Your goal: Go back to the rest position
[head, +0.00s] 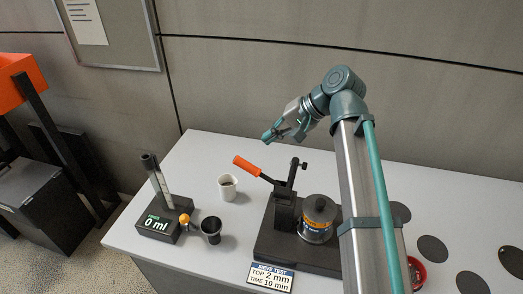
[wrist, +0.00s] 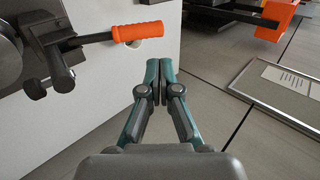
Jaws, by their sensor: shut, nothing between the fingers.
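My gripper (head: 271,134) is raised above the back part of the white table (head: 213,147) in the head view, pointing left. Its teal fingers are shut with nothing between them. In the wrist view the gripper (wrist: 159,66) shows its fingertips close together. It is apart from everything on the table. The nearest object is the orange-handled lever (head: 246,166) of the black press (head: 284,211), lower and to the left. The orange handle also shows in the wrist view (wrist: 141,32).
A white cup (head: 227,187), a dark cup (head: 211,230) and a dispenser reading 0 ml (head: 157,222) stand at left. A metal canister (head: 319,217) sits on the press base. Dark discs (head: 432,249) lie at right. A grey wall (head: 260,80) stands behind the table.

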